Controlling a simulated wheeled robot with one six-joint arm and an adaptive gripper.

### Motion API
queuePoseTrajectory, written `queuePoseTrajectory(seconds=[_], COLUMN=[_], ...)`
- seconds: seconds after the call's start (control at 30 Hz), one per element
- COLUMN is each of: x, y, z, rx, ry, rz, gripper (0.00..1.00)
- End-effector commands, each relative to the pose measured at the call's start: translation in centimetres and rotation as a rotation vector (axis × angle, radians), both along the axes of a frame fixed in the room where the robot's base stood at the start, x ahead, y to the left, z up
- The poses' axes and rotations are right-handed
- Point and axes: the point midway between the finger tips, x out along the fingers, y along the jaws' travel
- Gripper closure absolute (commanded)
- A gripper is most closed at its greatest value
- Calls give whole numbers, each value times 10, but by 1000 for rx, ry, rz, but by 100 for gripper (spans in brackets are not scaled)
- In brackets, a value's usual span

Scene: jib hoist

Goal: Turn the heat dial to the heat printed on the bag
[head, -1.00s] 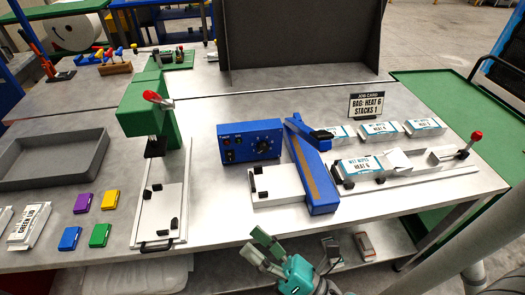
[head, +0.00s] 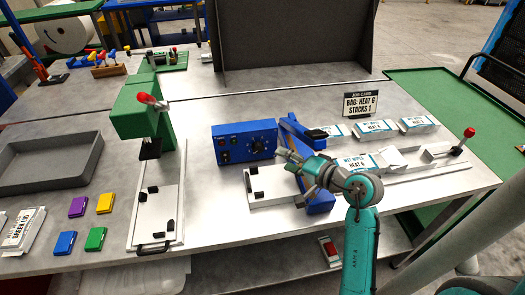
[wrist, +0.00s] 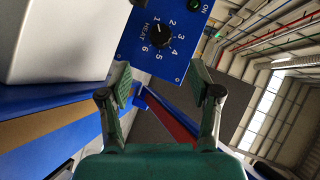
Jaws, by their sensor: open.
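The heat dial (head: 258,146) is a black knob on the front of the blue control box (head: 228,151), left of the blue sealer arm. In the wrist view the dial (wrist: 160,37) sits ahead of my gripper, ringed by the numbers 1 to 6; its white mark appears to point near 1. The bag (head: 354,164) right of the sealer arm reads "HEAT 6". My gripper (head: 288,158) is just right of the dial, in front of the sealer. In the wrist view its fingers (wrist: 160,76) are apart and empty, not touching the dial.
The blue sealer arm (head: 296,133) stands close beside my gripper. The job card (head: 361,104) reads "BAG: HEAT 6, STACKS 1". More bags (head: 376,128) lie behind. A green press (head: 139,113) and grey tray (head: 50,160) stand left.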

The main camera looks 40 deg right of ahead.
Motion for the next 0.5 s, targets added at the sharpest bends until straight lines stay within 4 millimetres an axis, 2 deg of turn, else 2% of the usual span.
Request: queuePoseTrajectory(seconds=[0.3,0.5], x=[52,80], y=[3,3], z=[-15,-23], rx=[3,5], ry=[-2,-3], rz=[6,5], gripper=[37,37])
